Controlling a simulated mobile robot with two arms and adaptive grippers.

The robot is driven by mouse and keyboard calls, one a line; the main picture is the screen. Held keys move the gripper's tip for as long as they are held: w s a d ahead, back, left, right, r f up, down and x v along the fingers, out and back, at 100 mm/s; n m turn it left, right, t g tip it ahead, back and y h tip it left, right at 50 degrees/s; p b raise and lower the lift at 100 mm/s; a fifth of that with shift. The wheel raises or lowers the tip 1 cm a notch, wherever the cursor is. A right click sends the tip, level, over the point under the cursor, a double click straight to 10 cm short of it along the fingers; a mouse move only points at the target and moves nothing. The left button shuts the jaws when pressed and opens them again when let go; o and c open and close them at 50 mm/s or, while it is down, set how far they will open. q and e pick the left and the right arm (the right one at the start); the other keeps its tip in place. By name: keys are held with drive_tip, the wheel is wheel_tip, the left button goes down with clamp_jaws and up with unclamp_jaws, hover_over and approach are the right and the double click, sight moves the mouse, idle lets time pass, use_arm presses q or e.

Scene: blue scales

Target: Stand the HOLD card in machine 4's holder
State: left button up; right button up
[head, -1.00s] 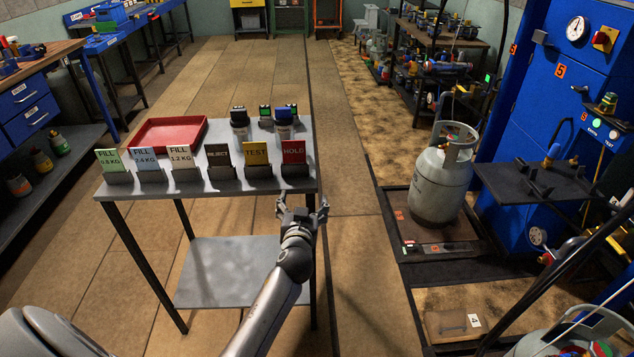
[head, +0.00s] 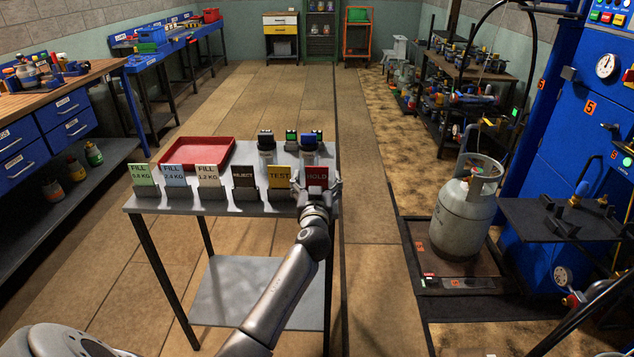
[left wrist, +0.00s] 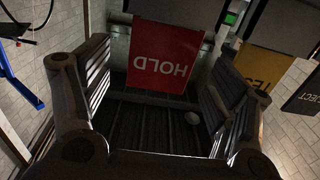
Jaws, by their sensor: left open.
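The red HOLD card (head: 317,177) stands in a slotted holder at the right end of the row on the grey table. It also shows, upside down, between the fingers in the left wrist view (left wrist: 166,62). My left gripper (head: 318,192) is open, with a finger on either side of the card; I cannot tell whether they touch it. The gripper hides the card's holder in the head view. Machine 4's holder cannot be made out. My right gripper is not in view.
The yellow TEST card (head: 280,178) stands close to the left of the HOLD card, with more cards beyond. A red tray (head: 197,153) lies behind them. Right of the table is open floor, then a grey gas cylinder (head: 463,218) on a scale (head: 455,283).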

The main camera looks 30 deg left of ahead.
use_arm(q)
drive_tip(key=shift+x, duration=1.45)
drive_tip(key=c, duration=1.1)
drive_tip(key=shift+r, duration=0.15)
